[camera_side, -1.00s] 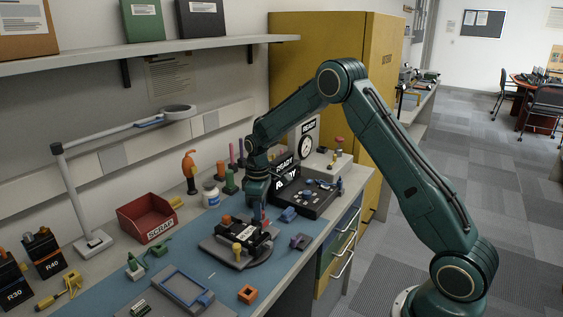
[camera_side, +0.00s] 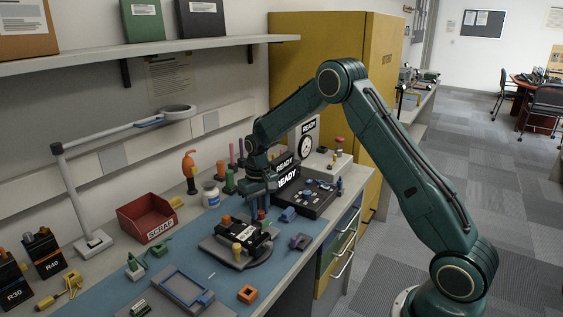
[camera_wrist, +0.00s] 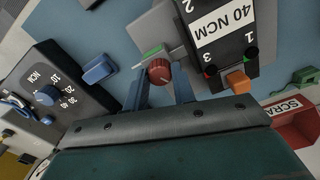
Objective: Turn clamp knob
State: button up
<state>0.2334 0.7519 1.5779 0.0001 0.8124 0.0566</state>
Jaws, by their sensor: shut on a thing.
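The clamp knob (camera_wrist: 160,72) is a round red cap with a pale mark, seen between my two fingers in the wrist view. My gripper (camera_wrist: 160,86) is shut on it, one blue-grey finger on each side. The knob sits beside a grey and black fixture with a "40 NCM" label (camera_wrist: 226,35) and the numbers 1, 2 and 3. In the side view my gripper (camera_side: 262,213) points down at the back right of the black fixture (camera_side: 233,236), and the knob is mostly hidden there.
An orange block (camera_wrist: 238,80) sits at the fixture's edge. A dark box with an NCM dial (camera_wrist: 50,93) stands left in the wrist view. A red SCRAP bin (camera_side: 148,218), a blue-framed tray (camera_side: 182,288) and several small loose parts lie around the blue mat.

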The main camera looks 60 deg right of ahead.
aim_at(259, 211)
jog(key=shift+r, duration=0.1)
jog(key=o, duration=1)
notch_tip(259, 211, up, 14)
dwell(0.5)
